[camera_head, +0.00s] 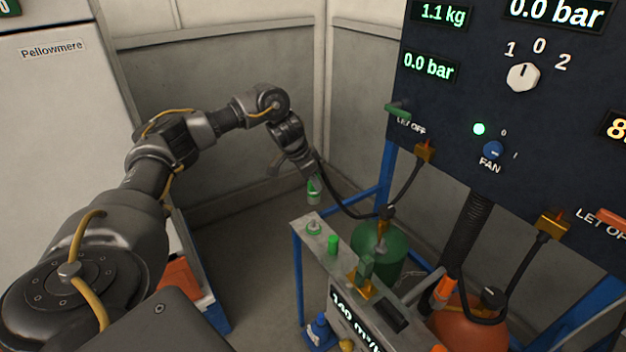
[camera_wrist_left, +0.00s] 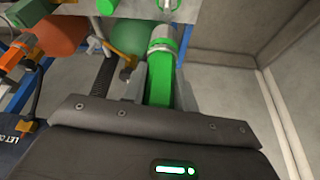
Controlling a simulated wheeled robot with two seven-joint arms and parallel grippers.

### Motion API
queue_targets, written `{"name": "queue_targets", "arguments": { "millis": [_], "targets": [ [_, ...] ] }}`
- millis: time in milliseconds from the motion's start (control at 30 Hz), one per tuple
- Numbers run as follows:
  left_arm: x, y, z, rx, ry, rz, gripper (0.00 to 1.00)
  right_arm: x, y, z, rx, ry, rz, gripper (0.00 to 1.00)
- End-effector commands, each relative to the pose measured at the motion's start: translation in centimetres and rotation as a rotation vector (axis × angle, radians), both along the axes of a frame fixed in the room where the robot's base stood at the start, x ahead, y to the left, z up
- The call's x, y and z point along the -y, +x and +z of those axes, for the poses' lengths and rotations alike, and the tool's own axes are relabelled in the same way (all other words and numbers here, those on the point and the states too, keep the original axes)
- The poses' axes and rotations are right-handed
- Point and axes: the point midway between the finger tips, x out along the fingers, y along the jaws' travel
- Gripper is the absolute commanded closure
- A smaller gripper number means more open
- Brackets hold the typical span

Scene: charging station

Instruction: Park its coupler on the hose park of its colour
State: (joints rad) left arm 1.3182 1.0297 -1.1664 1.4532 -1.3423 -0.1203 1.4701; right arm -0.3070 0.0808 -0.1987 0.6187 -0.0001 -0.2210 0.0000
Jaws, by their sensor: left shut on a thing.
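My left gripper (camera_head: 309,178) is shut on the green coupler (camera_head: 314,193), which hangs below it with a silver end downward. In the left wrist view the coupler (camera_wrist_left: 160,75) shows as a green body with a silver collar between the fingers. A black hose runs from near the gripper toward the green tank. On the grey bench top, a low silver-and-green fitting (camera_head: 314,228), looking like the green hose park, stands below the coupler, with a visible gap between them. A green post (camera_head: 332,244) stands beside it. My right gripper is not in view.
A green tank (camera_head: 380,245) and an orange tank (camera_head: 470,322) stand behind the bench (camera_head: 318,252). An orange coupler (camera_head: 445,291) is at the right. The dark panel (camera_head: 450,120) with knobs and levers rises at the right.

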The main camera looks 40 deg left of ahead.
Motion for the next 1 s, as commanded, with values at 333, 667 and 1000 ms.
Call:
{"name": "queue_targets", "arguments": {
  "millis": [333,667,1000],
  "targets": [
    [0.0,-0.1,-1.9,-0.002,-0.001,-0.001,1.00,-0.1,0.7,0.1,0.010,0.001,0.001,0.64],
    [0.0,-0.1,-4.8,-0.001,-0.001,0.001,1.00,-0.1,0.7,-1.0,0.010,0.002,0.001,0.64],
    [0.0,0.0,-5.8,0.000,-0.001,0.000,1.00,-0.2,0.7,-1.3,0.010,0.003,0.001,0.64]
  ]
}}
